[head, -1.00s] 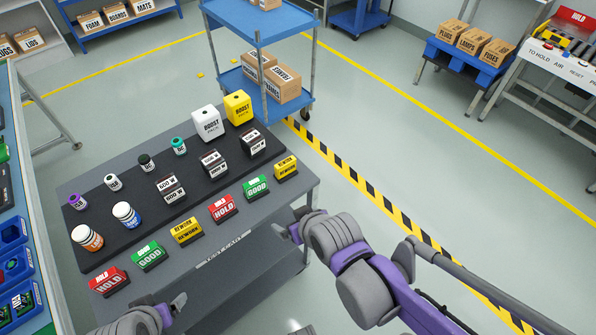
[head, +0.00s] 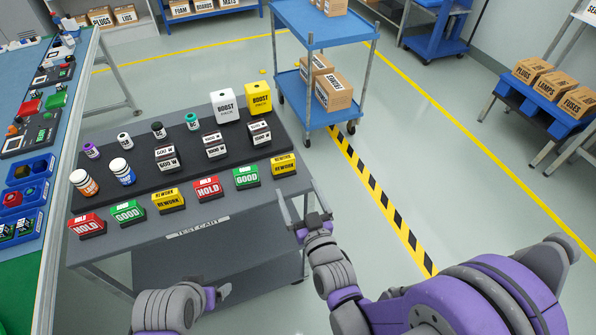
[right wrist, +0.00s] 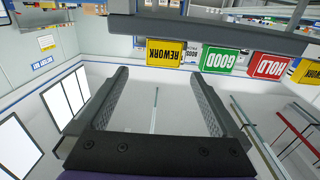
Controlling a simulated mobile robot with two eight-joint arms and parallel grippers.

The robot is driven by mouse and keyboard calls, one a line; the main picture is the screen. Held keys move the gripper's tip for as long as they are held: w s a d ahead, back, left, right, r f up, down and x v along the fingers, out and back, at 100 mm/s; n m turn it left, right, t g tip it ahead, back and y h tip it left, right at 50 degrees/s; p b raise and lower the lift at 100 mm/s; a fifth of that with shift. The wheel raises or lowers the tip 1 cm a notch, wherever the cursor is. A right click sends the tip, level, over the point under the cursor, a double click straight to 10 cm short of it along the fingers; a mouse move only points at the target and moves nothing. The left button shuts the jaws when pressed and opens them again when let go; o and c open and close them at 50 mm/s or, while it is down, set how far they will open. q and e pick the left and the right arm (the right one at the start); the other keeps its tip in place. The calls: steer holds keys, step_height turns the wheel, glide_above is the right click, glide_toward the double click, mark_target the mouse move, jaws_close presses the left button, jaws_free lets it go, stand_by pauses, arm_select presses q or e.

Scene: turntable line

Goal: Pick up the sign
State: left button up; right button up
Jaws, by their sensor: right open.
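Several signs stand in a row along the front of the test cart (head: 130,252): red HOLD (head: 87,226), green GOOD (head: 127,213), yellow REWORK (head: 168,200), red HOLD (head: 208,188), green GOOD (head: 246,176) and yellow REWORK (head: 284,165). My right gripper (head: 302,200) is open and empty at the cart's right front corner, nearest the right REWORK sign. In the right wrist view, its fingers (right wrist: 160,78) are spread, with the upside-down REWORK sign (right wrist: 166,53) beyond them. My left gripper (head: 217,293) is low before the cart; its opening is unclear.
Behind the signs, a dark mat (head: 140,173) holds bottles, small boxes and two BOOST packs (head: 259,99). A blue trolley (head: 310,38) with cartons stands behind the cart. A workbench (head: 62,120) is at the left. Floor to the right is open.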

mark_target(284, 165)
steer(key=x, duration=0.6)
steer(key=shift+a+p, duration=0.15)
steer(key=shift+p, duration=0.25)
steer(key=p+x, duration=0.1)
steer(key=x, duration=0.4)
steer(key=shift+a+r, duration=0.15)
steer(key=shift+a, duration=0.05)
steer(key=shift+s, duration=0.15)
steer(key=shift+c, duration=0.4)
steer(key=c, duration=1.2)
